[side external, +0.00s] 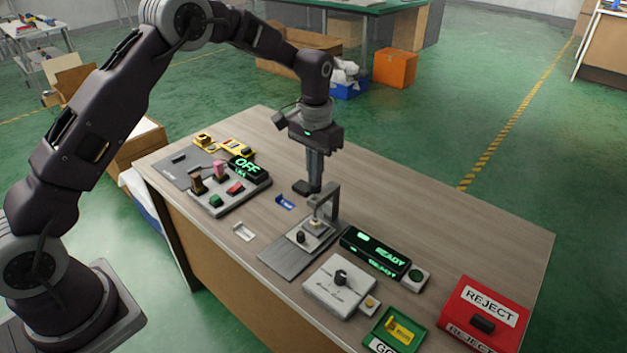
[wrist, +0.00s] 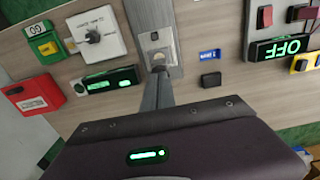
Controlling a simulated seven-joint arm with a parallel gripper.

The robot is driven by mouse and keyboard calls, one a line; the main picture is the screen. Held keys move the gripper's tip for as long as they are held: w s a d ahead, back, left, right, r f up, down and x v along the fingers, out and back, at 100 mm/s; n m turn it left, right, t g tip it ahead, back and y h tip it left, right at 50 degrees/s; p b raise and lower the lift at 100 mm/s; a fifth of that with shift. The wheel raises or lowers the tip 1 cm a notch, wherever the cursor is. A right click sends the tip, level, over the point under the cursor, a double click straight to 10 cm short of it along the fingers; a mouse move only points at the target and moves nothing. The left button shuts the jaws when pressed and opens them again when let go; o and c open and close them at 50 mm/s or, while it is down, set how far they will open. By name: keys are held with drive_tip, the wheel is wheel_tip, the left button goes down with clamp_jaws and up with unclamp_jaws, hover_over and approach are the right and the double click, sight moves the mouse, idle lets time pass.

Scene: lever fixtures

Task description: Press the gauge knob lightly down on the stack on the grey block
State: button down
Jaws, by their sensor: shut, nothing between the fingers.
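My gripper (side external: 315,188) points down, shut and empty, at the gauge stand (side external: 331,194), a grey bracket at the back of a grey plate. Its fingertips look close to the top of the bracket; I cannot tell whether they touch. Below, a small pale knob and stack (side external: 316,223) sit on the grey block (side external: 303,239); they are too small to separate clearly. In the wrist view the block (wrist: 154,40) is at top centre, with my fingers (wrist: 160,76) pointing toward it and partly hiding the stand.
A black READY display (side external: 375,252) and a white dial box (side external: 340,285) stand right of the block. A green tray (side external: 395,330) and red REJECT box (side external: 485,313) are farther right. A blue tag (side external: 285,202), dark block (wrist: 211,79) and OFF switch panel (side external: 230,190) lie left.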

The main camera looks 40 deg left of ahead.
drive_tip(key=shift+f, duration=0.35)
idle(0.7)
wheel_tip(320, 180, up, 10)
idle(1.0)
drive_tip(key=shift+r, duration=0.1)
drive_tip(key=s+r+t, duration=0.2)
drive_tip(key=s+r, duration=1)
drive_tip(key=s, duration=0.1)
drive_tip(key=s+f+t, duration=0.3)
drive_tip(key=s, duration=1.8)
drive_tip(key=shift+s+d+t, duration=0.2)
drive_tip(key=shift+d+t, duration=0.1)
